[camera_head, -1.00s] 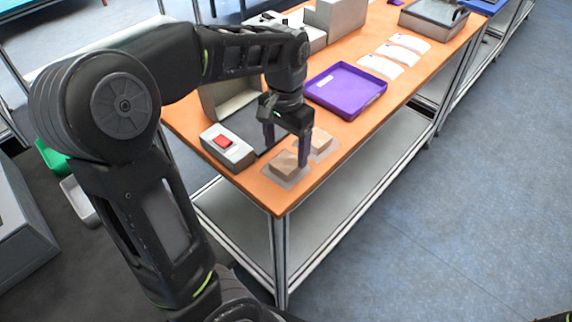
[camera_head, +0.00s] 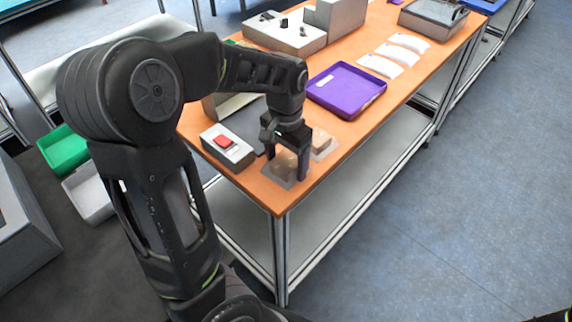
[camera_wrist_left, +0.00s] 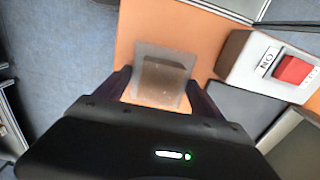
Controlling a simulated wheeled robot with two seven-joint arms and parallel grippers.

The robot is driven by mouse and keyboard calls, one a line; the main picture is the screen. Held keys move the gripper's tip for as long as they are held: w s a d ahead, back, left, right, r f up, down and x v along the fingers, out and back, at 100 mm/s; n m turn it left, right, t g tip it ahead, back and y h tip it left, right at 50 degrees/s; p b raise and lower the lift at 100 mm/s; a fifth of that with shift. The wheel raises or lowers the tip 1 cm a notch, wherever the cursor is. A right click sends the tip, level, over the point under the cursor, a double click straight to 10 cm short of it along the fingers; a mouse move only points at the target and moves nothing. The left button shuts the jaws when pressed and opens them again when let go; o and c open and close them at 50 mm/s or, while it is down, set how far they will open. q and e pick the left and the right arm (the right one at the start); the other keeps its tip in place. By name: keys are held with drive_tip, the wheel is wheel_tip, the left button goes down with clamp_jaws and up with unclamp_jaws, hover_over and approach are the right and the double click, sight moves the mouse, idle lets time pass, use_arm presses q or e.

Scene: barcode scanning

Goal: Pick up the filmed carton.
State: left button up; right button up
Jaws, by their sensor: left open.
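The carton beneath my left gripper is a small brown box with a clear film spread around it, near the front corner of the orange table (camera_head: 262,187). This filmed carton (camera_head: 283,166) is partly hidden by the gripper in the head view. My left gripper (camera_head: 287,167) points down over it, open, with a finger on either side. In the left wrist view the filmed carton (camera_wrist_left: 163,76) lies between the open fingers of the left gripper (camera_wrist_left: 158,90). I cannot tell whether the fingers touch it.
A second brown carton (camera_head: 321,140) lies just behind. A grey box with a red button (camera_head: 226,146) stands left of the gripper. A purple tray (camera_head: 346,88) and white packets (camera_head: 394,55) lie farther back. The table's front edge is close.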

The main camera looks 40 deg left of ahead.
sight(286, 162)
use_arm(q)
drive_tip(key=shift+c, duration=0.2)
drive_tip(key=c, duration=1.5)
drive_tip(key=shift+r, duration=0.1)
wheel_tip(286, 162, up, 10)
idle(0.3)
